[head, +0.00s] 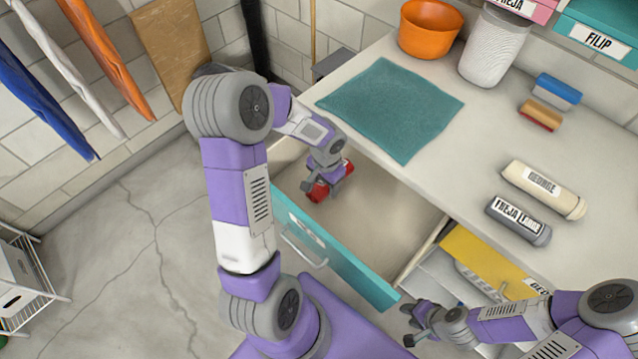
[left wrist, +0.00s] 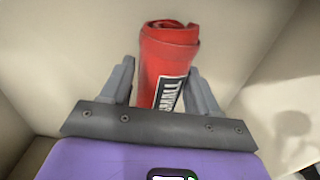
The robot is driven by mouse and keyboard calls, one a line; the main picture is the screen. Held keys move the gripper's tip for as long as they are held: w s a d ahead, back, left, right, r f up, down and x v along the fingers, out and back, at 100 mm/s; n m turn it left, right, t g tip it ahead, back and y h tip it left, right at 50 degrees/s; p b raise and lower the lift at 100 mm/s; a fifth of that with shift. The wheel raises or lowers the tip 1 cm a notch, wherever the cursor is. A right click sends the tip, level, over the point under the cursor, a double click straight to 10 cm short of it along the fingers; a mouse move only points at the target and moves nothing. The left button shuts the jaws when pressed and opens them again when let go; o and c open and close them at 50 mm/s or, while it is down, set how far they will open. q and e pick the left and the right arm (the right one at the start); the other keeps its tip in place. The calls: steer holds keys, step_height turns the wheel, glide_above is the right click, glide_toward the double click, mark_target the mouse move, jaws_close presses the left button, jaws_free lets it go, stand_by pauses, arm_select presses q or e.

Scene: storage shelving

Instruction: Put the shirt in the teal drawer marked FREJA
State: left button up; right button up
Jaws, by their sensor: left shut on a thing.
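I cannot tell whether the shirt touches the drawer floor. The writing on the teal drawer front is too slanted to read. My right gripper (head: 408,323) is empty, its fingers apart, in front of the yellow drawer.
A yellow drawer (head: 485,262) is right of the teal one. On the counter lie a teal cloth (head: 390,108), a cream roll marked GEORGE (head: 545,188), a grey roll marked FREJA (head: 518,220) and brushes (head: 556,92). An orange bowl (head: 430,28) stands behind.

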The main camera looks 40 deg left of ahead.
arm_select(q)
steer(key=a, duration=0.2)
steer(key=shift+w+a, duration=0.15)
steer(key=shift+a, duration=0.2)
steer(key=shift+f+b, duration=0.85)
steer(key=shift+f, duration=0.85)
steer(key=shift+f, duration=0.1)
steer(key=shift+f, duration=0.15)
steer(key=o, duration=1.2)
steer(key=shift+o, duration=0.2)
steer(key=shift+r, duration=0.2)
step_height(320, 180, up, 12)
steer(key=p, duration=0.4)
